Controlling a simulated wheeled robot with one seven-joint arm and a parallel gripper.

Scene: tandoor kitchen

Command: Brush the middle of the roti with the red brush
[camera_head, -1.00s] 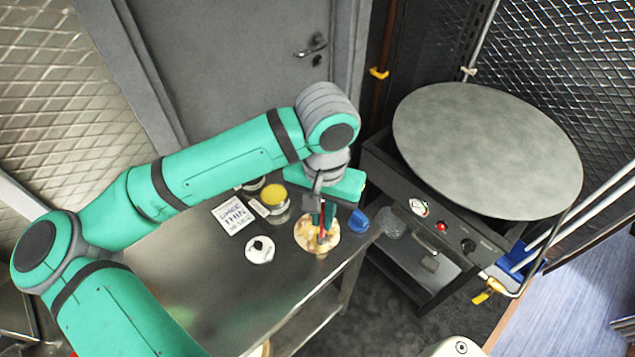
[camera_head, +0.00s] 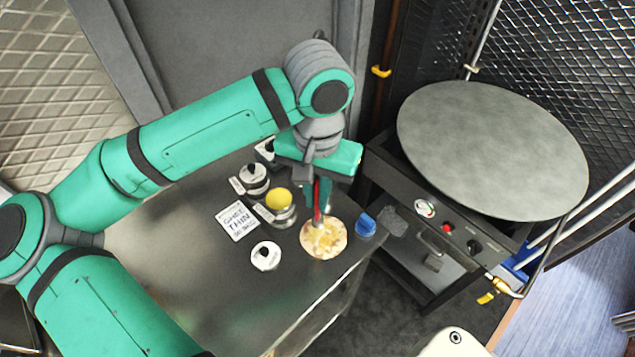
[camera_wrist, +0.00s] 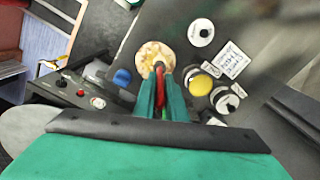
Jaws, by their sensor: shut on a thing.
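The roti (camera_head: 324,238) is a pale, browned disc lying on the dark metal table (camera_head: 190,270) near its right edge. It also shows in the wrist view (camera_wrist: 152,54). My gripper (camera_head: 325,197) points down over the roti's upper edge. It is shut on the red brush (camera_head: 317,205), which also shows between the fingers in the wrist view (camera_wrist: 160,78). The brush's lower end is at or just above the roti; I cannot tell whether it touches. A jar with yellow content (camera_head: 279,198) stands left of the gripper.
A blue item (camera_head: 362,224) sits close on the roti's right. A large round griddle (camera_head: 492,148) stands at the right. The table's front left is clear.

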